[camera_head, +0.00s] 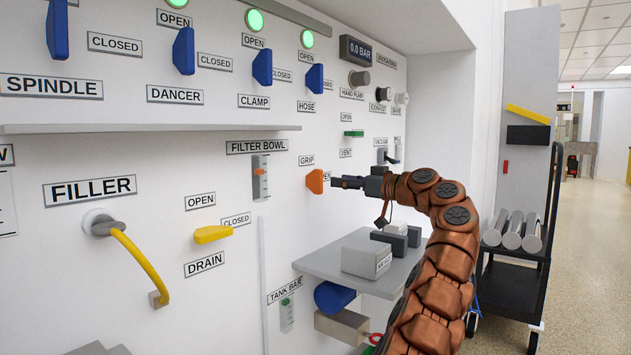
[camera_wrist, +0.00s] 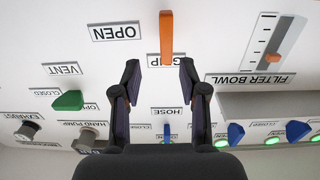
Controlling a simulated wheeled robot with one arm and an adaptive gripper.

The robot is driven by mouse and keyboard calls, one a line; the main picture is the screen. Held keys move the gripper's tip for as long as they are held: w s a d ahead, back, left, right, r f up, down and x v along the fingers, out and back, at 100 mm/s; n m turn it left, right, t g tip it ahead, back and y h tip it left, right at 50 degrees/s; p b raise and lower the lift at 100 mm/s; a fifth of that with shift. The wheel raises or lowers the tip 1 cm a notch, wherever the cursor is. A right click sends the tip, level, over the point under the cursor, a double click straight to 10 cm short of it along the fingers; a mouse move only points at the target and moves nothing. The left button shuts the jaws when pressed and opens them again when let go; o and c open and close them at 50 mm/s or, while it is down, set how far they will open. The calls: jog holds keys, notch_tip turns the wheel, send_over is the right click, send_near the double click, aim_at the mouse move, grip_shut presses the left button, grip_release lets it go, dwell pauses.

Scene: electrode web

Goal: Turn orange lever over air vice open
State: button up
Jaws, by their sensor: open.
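The orange lever (camera_head: 316,182) sits on the white panel under a GRIP label (camera_head: 307,160). An OPEN label, partly covered by my gripper, is to its right. In the wrist view, which is upside down, the lever (camera_wrist: 166,38) stands beyond my fingertips, with the OPEN label (camera_wrist: 115,31) to its left. My gripper (camera_head: 342,182) is just right of the lever in the head view. In the wrist view its fingers (camera_wrist: 161,80) are apart with nothing between them, and the lever is not between them. Grey blocks (camera_head: 368,259) stand on the shelf below; the block's label is hard to read.
A yellow drain lever (camera_head: 213,234) and the filter bowl gauge (camera_head: 260,178) are left of the orange lever. A green vent lever (camera_head: 353,133) and blue levers (camera_head: 314,78) are above. The grey shelf (camera_head: 318,262) juts out below my arm.

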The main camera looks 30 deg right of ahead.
aim_at(322, 180)
jog(key=shift+a+x, duration=0.2)
jog(key=shift+x, duration=1.75)
jog(key=shift+a+x, duration=0.2)
jog(key=shift+x, duration=1.75)
jog(key=shift+s, duration=0.15)
jog(key=shift+c, duration=0.3)
grip_shut()
